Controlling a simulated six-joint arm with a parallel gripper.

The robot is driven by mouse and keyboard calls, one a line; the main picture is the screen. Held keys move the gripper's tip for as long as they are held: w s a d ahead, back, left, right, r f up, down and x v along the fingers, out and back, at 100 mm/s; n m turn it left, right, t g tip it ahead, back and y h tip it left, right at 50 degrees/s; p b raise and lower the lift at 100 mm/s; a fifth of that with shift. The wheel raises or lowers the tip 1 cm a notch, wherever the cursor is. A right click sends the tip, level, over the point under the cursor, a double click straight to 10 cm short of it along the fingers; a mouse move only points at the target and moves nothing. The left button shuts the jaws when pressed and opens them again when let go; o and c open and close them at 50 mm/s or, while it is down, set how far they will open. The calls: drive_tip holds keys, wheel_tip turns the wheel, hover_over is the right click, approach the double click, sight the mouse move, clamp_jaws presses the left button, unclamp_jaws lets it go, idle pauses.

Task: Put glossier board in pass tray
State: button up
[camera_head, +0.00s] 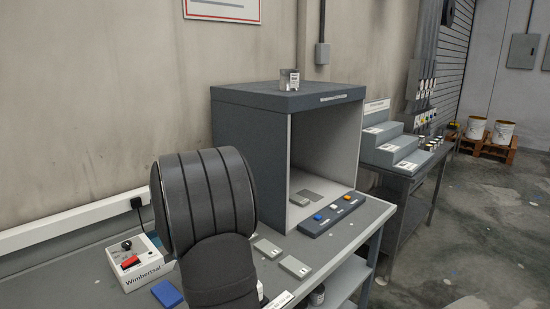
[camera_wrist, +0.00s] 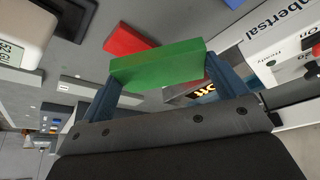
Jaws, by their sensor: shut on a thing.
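My gripper (camera_wrist: 163,80) shows in the wrist view, its two blue fingers closed on a flat green piece (camera_wrist: 157,62). The piece looks like a board seen edge-on, and I cannot tell how glossy it is. A red piece (camera_wrist: 128,40) shows behind it, partly covered by the green one. In the head view my dark arm hides the gripper and what it holds. I cannot make out a pass tray for certain in either view.
A grey booth (camera_head: 250,150) stands on the bench, with a button panel (camera_head: 333,214) in front. Two grey plates (camera_head: 268,248) (camera_head: 295,267) lie near my arm. A white switch box (camera_head: 135,262) and a blue block (camera_head: 167,293) are at left. A white display device (camera_wrist: 22,30) shows in the wrist view.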

drive_tip(key=d+m, duration=0.1)
drive_tip(key=d, duration=0.3)
drive_tip(key=w+d+f+m, duration=0.1)
drive_tip(key=d, duration=0.3)
drive_tip(key=w+d+m+h, duration=0.1)
drive_tip(key=d, duration=0.3)
drive_tip(key=shift+w+f, duration=0.2)
drive_tip(key=shift+w, duration=0.05)
drive_tip(key=d, duration=0.3)
drive_tip(key=d+m, duration=0.1)
drive_tip(key=d, duration=0.3)
drive_tip(key=d+f+m+h, duration=0.1)
drive_tip(key=d, duration=0.3)
drive_tip(key=shift+s+d, duration=0.2)
drive_tip(key=shift+s, duration=0.1)
